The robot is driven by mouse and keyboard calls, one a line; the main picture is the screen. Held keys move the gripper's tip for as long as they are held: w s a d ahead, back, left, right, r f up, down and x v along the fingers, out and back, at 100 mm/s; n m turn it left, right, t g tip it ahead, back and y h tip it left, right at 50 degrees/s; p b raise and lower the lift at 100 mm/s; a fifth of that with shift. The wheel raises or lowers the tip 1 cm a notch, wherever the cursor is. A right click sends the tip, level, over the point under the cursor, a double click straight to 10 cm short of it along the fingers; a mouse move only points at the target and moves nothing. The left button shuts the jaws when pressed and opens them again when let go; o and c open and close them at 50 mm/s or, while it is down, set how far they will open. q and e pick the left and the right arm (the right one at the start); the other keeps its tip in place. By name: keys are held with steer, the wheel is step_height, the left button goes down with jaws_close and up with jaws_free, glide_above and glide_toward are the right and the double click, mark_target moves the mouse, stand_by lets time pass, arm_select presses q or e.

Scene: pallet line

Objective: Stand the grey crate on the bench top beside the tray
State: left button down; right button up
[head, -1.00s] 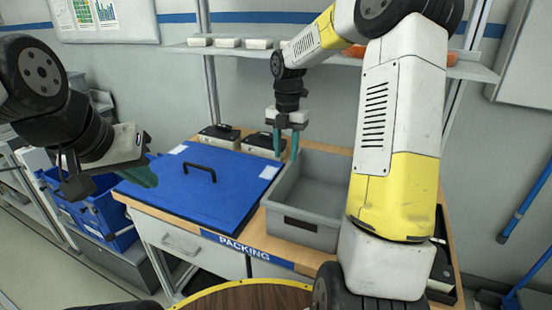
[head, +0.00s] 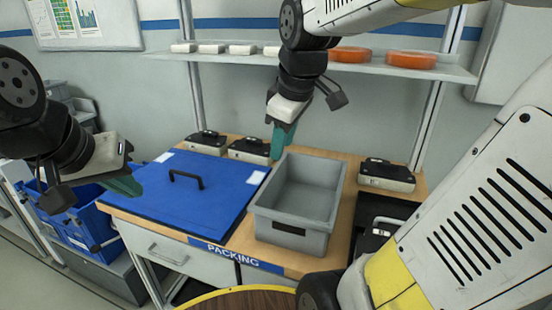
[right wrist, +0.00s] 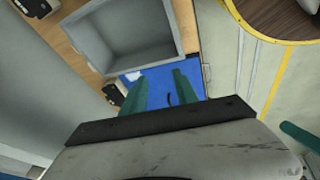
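The grey crate (head: 292,233) stands upright and empty on the wooden bench top (head: 345,235), right of the blue panel. It also shows in the right wrist view (right wrist: 142,66). A black tray (head: 372,207) lies to its right, partly hidden by my right arm. My right gripper (head: 282,142) hangs above the crate's far left corner, apart from it. Its teal fingers are spread and empty in the right wrist view (right wrist: 158,90). My left gripper (head: 125,187) is left of the blue panel with nothing visible in it; its finger gap is hidden.
The blue panel (head: 215,195) with a black handle covers the left of the bench. Several black-and-white devices (head: 386,177) sit along the back. A shelf (head: 310,60) carries orange discs (head: 411,60) and white boxes. Blue bins (head: 85,225) stand at left.

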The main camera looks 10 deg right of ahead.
steer(key=s+f+m+t+y, duration=0.1)
steer(key=s+m+t, duration=0.1)
steer(key=s+m, duration=0.5)
steer(key=shift+s+a+f+m, duration=0.2)
steer(key=shift+a+m, duration=0.15)
steer(key=shift+m, duration=0.85)
